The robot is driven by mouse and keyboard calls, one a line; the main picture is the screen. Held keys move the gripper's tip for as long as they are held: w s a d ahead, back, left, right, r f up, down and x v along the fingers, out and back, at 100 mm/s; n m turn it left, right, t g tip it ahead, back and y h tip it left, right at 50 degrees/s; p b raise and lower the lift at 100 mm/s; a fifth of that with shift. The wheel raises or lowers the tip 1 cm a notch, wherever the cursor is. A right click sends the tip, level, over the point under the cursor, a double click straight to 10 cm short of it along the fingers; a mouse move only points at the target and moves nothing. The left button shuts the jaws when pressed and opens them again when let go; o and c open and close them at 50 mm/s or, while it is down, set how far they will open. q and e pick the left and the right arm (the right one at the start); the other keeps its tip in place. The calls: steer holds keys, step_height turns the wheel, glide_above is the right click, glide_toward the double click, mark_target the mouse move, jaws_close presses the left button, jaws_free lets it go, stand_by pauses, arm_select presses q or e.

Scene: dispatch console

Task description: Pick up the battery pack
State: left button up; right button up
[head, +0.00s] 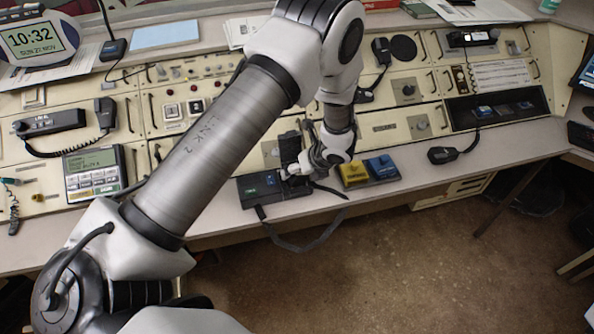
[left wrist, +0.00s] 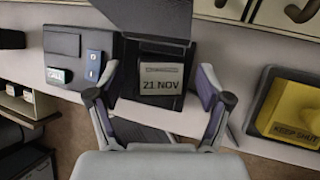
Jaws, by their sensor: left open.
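What looks like the battery pack (left wrist: 162,80) is a dark block with a pale "21 NOV" label in the left wrist view. It sits in the bay of a black unit (left wrist: 63,55), below a raised dark flap (left wrist: 150,18). In the head view the black unit (head: 258,189) lies on the desk's front edge, and my gripper hides the pack. My left gripper (head: 303,172) is over the bay. In the left wrist view its open fingers (left wrist: 160,88) stand to either side of the pack; contact cannot be told. My right gripper is not in view.
A yellow cover (head: 353,174) marked "KEEP SHUT" in the left wrist view and a blue one (head: 382,167) stand right of the gripper. A phone-like keypad (head: 95,172) stands left. The floor in front is clear.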

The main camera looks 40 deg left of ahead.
arm_select(q)
steer(key=shift+d+r, duration=0.1)
steer(key=shift+d, duration=0.05)
steer(key=c, duration=0.6)
steer(key=shift+s, duration=0.1)
jaws_close()
